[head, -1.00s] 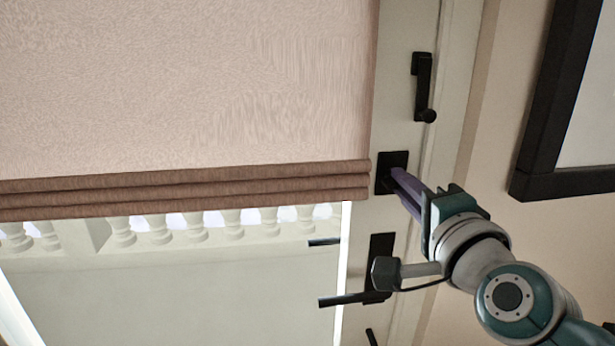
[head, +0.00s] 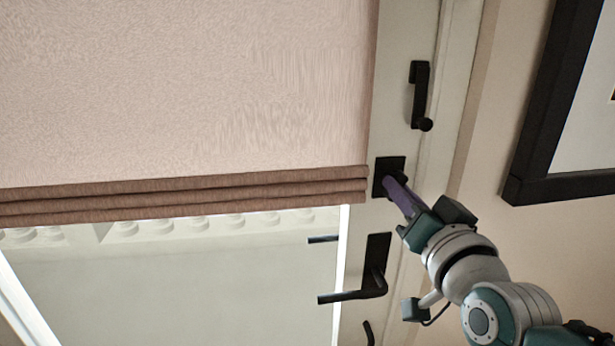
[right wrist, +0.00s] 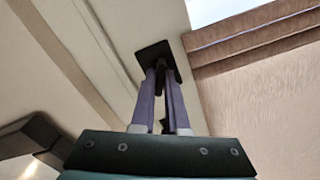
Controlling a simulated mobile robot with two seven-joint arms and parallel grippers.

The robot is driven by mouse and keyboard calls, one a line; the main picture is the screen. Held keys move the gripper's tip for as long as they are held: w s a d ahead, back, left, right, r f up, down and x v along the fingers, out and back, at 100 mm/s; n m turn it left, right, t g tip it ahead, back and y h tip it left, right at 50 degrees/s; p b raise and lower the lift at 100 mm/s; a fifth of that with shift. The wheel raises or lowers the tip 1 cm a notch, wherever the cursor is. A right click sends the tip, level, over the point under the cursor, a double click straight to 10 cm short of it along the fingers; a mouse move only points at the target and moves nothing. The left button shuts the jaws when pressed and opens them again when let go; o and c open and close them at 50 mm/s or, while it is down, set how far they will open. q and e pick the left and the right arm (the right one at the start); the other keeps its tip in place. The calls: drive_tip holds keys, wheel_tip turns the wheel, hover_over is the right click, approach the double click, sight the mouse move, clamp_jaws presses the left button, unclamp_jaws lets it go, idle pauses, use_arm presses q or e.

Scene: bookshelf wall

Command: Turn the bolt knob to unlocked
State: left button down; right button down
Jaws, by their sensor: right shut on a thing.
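The bolt's black square plate (head: 381,177) is on the white door frame, above the black lever handle (head: 374,280). My right gripper (head: 390,184) reaches it from the lower right, with its purple fingers at the plate. In the right wrist view the plate (right wrist: 154,53) is at the top middle, and my right gripper's fingers (right wrist: 163,72) close together at it. They are shut on the bolt knob, which is mostly hidden between and behind the fingertips. My left gripper is not in view.
A black crank handle (head: 420,95) is on the frame above the plate. A brown blind (head: 180,195) hangs over the glass at left. A black picture frame (head: 540,110) is on the wall at right. The wall between is clear.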

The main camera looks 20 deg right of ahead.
drive_tip(key=n+p, duration=0.1)
drive_tip(key=n, duration=0.4)
drive_tip(key=shift+n, duration=0.4)
idle(0.3)
drive_tip(key=c, duration=0.9)
unclamp_jaws()
drive_tip(key=v, duration=1)
drive_tip(key=shift+w, duration=0.1)
